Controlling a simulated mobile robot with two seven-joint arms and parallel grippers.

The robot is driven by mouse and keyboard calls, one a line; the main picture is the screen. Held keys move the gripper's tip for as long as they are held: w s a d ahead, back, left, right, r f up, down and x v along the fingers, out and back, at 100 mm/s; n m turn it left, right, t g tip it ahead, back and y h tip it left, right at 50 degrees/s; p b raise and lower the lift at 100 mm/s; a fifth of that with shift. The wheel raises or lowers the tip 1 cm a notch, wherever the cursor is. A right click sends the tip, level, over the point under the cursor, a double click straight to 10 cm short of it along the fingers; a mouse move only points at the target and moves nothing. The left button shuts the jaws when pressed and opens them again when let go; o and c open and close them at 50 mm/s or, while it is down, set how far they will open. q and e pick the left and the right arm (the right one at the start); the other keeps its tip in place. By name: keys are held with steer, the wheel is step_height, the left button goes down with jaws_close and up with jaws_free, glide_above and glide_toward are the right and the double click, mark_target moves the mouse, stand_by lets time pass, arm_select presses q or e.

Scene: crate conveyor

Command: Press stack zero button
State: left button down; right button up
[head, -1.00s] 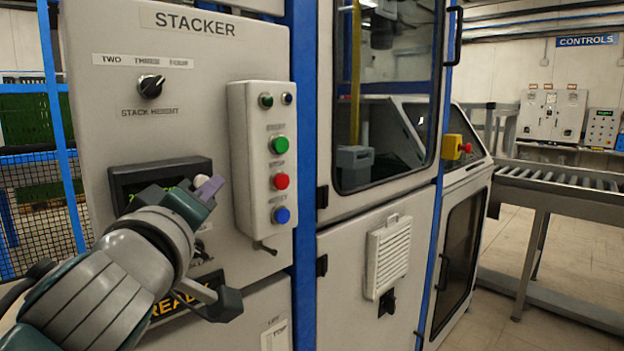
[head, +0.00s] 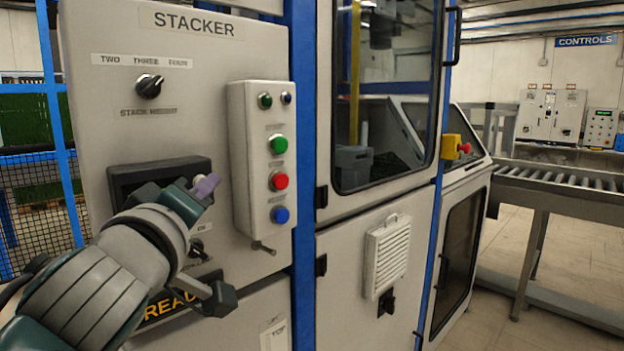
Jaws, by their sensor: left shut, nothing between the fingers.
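The stacker panel (head: 215,60) fills the left of the head view, with a stack height knob (head: 149,87) near its top. A dark display (head: 130,178) sits below the knob, partly covered by my left gripper (head: 206,187). The gripper is shut and empty, its purple-grey fingertip just in front of the display's right end. I cannot tell if it touches the panel. No button marked stack zero is readable; the gripper and arm may hide it. A small dark switch (head: 197,250) shows below the gripper. My right gripper is not in view.
A raised button box (head: 246,210) stands right of the gripper, with green (head: 277,144), red (head: 278,181) and blue (head: 280,215) buttons. A blue frame post (head: 304,150) and a windowed machine lie beyond. A roller conveyor (head: 570,185) is at far right.

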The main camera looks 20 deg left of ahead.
arm_select(q)
steer(key=shift+w+a, duration=0.2)
steer(key=shift+a, duration=0.25)
stand_by(0.6)
steer(key=shift+s+d, duration=0.35)
steer(key=shift+d, duration=0.45)
steer(key=shift+s+d+f+b, duration=0.1)
steer(key=shift+s+d+b, duration=0.25)
steer(key=shift+d, duration=0.45)
steer(key=shift+s+d+r+b, duration=0.1)
steer(key=shift+s+d+b, duration=0.2)
steer(key=shift+d, duration=0.55)
steer(key=shift+s+d+f+b, duration=0.1)
steer(key=shift+s+d+b, duration=0.2)
steer(key=shift+d, duration=0.5)
